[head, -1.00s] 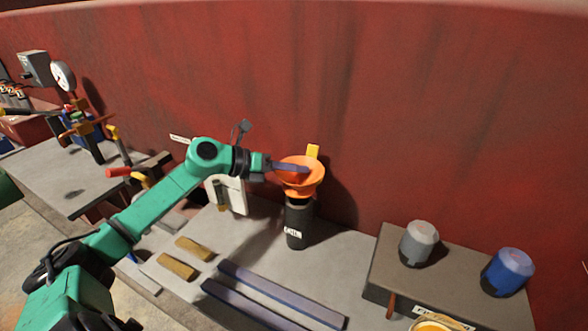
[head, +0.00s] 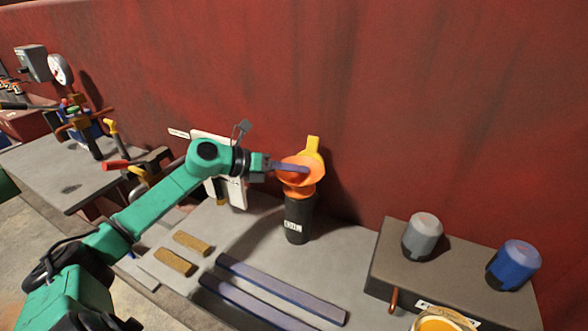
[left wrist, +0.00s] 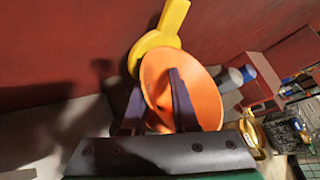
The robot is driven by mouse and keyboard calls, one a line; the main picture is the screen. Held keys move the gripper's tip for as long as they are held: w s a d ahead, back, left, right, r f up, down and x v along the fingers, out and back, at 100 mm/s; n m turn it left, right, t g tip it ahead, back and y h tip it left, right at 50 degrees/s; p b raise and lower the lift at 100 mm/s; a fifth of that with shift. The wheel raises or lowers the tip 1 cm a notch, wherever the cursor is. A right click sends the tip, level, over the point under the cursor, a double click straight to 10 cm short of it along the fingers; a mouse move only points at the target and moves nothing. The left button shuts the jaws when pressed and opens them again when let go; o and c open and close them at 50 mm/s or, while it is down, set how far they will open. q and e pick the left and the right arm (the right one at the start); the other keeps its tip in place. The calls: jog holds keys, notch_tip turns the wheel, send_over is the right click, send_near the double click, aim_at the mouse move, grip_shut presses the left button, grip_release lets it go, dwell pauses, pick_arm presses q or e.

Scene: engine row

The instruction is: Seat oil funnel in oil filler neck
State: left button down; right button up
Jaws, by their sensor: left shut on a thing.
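The orange oil funnel (head: 316,178) is held at its rim by my left gripper (head: 295,168), which reaches in from the left. The funnel's mouth faces up, its lower part directly over the top of the black oil filler neck (head: 297,224), labelled OIL. How deep the spout sits in the neck is hidden. In the left wrist view the funnel (left wrist: 208,100) has its wall between the two dark fingers of my left gripper (left wrist: 158,98). A yellow piece with a tab (head: 313,146) stands behind the funnel. My right gripper is not in view.
A red wall (head: 430,110) rises close behind the neck. A white panel (head: 236,188) stands left of it. Two purple bars (head: 285,288) and two tan blocks (head: 175,262) lie in front. A grey box (head: 450,272) carries grey and blue caps at the right.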

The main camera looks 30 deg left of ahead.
pick_arm(q)
jog(key=shift+s+f+b, duration=0.1)
jog(key=shift+f+b, duration=0.25)
jog(key=shift+f, duration=0.15)
jog(key=shift+r, duration=0.1)
jog(key=shift+r+p, duration=0.6)
jog(key=shift+r, duration=0.2)
jog(key=shift+r+p, duration=0.3)
jog(key=shift+r, duration=0.35)
jog(key=shift+b, duration=0.45)
dwell(0.4)
jog(key=shift+f, duration=0.1)
jog(key=shift+f+b, duration=0.35)
jog(key=shift+b, duration=0.05)
jog(key=shift+f+b, duration=1.1)
jog(key=shift+f, duration=0.05)
